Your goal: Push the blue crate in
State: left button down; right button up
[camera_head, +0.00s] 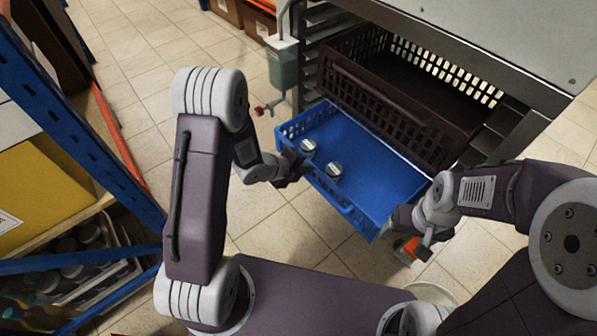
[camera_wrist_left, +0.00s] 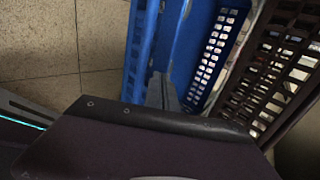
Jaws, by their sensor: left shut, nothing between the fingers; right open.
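The blue crate (camera_head: 375,163) sticks out of the rack below a dark brown crate. Two jars with metal lids (camera_head: 308,146) (camera_head: 334,170) stand in its left part. My left gripper (camera_head: 300,172) is shut and empty at the crate's front left corner. In the left wrist view its fingertips (camera_wrist_left: 161,92) are close against the blue crate (camera_wrist_left: 143,40); I cannot tell whether they touch. My right gripper (camera_head: 413,228) is open near the crate's front right corner, partly hidden by its own wrist.
The dark brown crate (camera_head: 385,110) also juts out, directly above the blue one. A blue-framed shelf (camera_head: 70,130) with boxes and bottles stands at the left. A green container (camera_head: 283,68) hangs beside the rack. An orange item (camera_head: 408,250) shows below my right gripper.

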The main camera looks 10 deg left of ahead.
pick_arm(q)
jog(key=shift+w+d+f, duration=0.25)
jog(key=shift+w+f, duration=0.05)
jog(key=shift+f, duration=0.1)
pick_arm(e)
jog(key=shift+f, duration=0.25)
